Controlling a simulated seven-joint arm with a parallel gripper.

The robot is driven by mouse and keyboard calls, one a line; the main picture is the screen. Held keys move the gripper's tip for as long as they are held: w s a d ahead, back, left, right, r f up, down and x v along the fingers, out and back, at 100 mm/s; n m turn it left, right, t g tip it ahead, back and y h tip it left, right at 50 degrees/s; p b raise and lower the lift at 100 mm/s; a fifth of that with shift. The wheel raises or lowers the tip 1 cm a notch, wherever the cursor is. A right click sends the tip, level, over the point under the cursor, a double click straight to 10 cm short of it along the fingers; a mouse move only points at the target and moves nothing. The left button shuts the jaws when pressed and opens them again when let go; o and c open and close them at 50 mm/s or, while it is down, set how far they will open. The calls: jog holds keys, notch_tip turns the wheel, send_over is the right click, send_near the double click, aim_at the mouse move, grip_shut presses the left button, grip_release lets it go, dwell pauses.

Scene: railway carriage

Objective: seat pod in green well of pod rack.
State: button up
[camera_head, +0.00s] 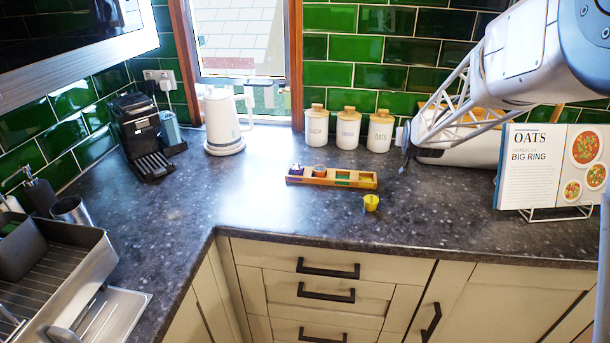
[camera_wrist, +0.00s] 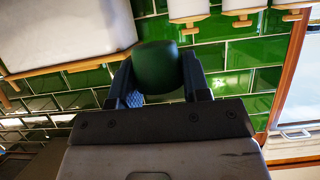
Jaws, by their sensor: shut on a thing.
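The pod rack (camera_head: 333,184) is a low wooden tray on the dark counter. A dark blue pod (camera_head: 297,170) stands in its left well and a brownish pod (camera_head: 320,170) in the well beside it. The green well (camera_head: 343,176), right of these, looks empty. My gripper (camera_wrist: 160,75) is shut on a dark green pod (camera_wrist: 156,62), seen between both fingers in the wrist view. In the head view my gripper (camera_head: 403,162) is right of the rack and behind it, above the counter; the held pod is hard to make out there.
A yellow pod (camera_head: 371,202) stands on the counter in front of the rack's right end. Behind are white canisters (camera_head: 348,130), a kettle (camera_head: 223,122) and a coffee machine (camera_head: 141,137). A recipe book (camera_head: 535,165) stands at right. The counter left of the rack is clear.

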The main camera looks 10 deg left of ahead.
jog(key=s+a+f+n+y, duration=0.2)
jog(key=s+a+f, duration=0.1)
jog(key=s+a, duration=0.6)
jog(key=s+a+f+n+g+y, duration=0.1)
jog(key=s+a+f+n+y, duration=0.1)
jog(key=s+a, duration=0.7)
jog(key=s+a+f+n+g+y, duration=0.1)
jog(key=s+a, duration=0.7)
jog(key=s, duration=0.9)
notch_tip(320, 180, down, 3)
jog(key=shift+a+f+n+y, duration=0.1)
jog(key=shift+a+n+y, duration=0.3)
jog(key=shift+n+y, duration=0.6)
send_over(287, 215)
jog(key=s, duration=0.2)
jog(key=shift+w+d+f, duration=0.2)
jog(key=shift+d+f, duration=0.15)
jog(key=shift+f, duration=0.35)
jog(key=shift+w+a, duration=0.1)
jog(key=shift+w+a, duration=0.25)
jog(key=shift+w, duration=0.25)
jog(key=shift+w+f, duration=0.15)
jog(key=shift+f, duration=1.5)
jog(key=shift+f, duration=0.15)
